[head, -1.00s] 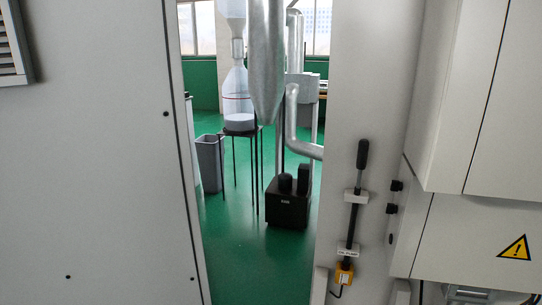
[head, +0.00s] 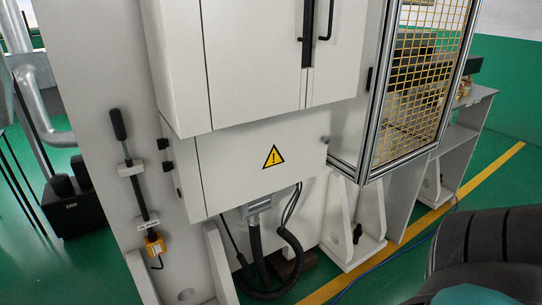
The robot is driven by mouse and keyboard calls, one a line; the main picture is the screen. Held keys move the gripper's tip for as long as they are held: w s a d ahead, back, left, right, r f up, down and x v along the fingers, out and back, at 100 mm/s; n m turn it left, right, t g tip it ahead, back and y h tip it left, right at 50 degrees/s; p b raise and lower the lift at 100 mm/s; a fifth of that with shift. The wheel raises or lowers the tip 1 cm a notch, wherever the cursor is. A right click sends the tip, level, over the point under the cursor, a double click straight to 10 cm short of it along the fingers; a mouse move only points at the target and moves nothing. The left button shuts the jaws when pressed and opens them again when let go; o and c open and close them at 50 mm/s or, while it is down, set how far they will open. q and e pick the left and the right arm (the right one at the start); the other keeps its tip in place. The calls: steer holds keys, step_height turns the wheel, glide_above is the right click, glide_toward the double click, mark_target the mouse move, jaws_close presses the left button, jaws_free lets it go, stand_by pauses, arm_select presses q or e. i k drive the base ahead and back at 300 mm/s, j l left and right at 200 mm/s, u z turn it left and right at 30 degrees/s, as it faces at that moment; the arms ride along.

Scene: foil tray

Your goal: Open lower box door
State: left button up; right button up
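The lower box (head: 245,185) is a pale grey cabinet in the middle of the head view, under a larger upper cabinet. Its front door (head: 235,160) carries a yellow warning triangle (head: 273,156) and looks shut. Small dark fittings (head: 168,166) sit at its left side. A small dark knob or latch (head: 325,139) shows near its upper right corner. Neither of my grippers is in view.
The upper cabinet (head: 240,50) has a dark vertical handle (head: 307,35). Dark hoses (head: 290,245) hang below the box. A black lever (head: 130,165) is on the left panel. A yellow mesh guard (head: 420,85) stands right. A dark ribbed object (head: 490,240) fills the lower right.

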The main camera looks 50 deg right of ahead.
mark_target(242, 164)
steer(key=z, duration=1.5)
